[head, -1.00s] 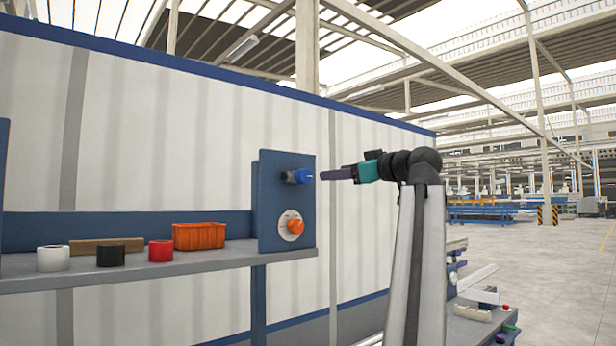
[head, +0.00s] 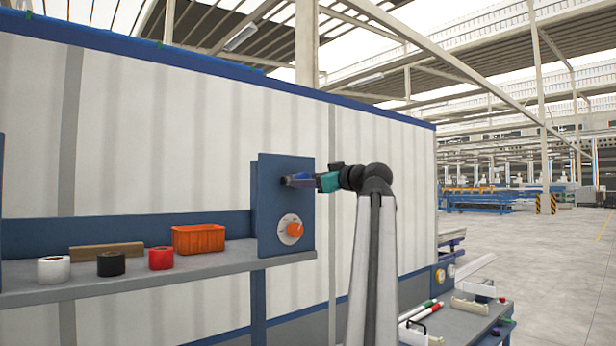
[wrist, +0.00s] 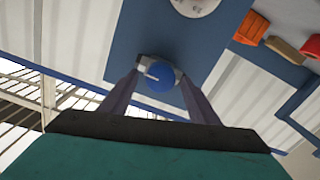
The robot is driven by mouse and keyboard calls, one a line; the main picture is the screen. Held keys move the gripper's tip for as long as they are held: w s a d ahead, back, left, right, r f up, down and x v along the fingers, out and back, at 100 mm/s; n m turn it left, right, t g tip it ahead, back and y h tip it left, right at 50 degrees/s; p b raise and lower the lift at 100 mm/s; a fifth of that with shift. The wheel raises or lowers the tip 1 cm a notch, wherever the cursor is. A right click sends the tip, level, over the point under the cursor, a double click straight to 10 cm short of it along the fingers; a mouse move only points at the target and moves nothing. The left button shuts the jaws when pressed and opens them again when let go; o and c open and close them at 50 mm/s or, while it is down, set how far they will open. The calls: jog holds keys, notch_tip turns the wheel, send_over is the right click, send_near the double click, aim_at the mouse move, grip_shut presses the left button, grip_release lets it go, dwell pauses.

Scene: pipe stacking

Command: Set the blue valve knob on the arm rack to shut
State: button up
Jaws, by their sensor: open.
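The blue valve knob (wrist: 162,79) sits on the upright dark blue panel (head: 268,215) of the rack. In the wrist view it shows between the two fingers of my gripper (wrist: 158,84), with a small pale mark on its left side. My gripper (head: 290,180) is open, with one finger on each side of the knob. I cannot tell whether the fingers touch it. In the head view the fingers mostly cover the knob.
An orange knob on a white round dial (head: 292,230) is lower on the same panel. The grey shelf (head: 190,272) to the left holds an orange bin (head: 198,239), a wooden block (head: 105,249) and white, black and red rolls (head: 160,258).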

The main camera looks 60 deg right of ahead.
jog(key=shift+w+d, duration=0.15)
jog(key=shift+w, duration=0.35)
jog(key=shift+c, duration=0.3)
jog(key=c, duration=1)
jog(key=shift+m+b, duration=0.4)
jog(key=shift+b, duration=0.1)
jog(key=shift+m+b, duration=2.5)
jog(key=shift+m, duration=6.1)
jog(key=shift+d, duration=0.1)
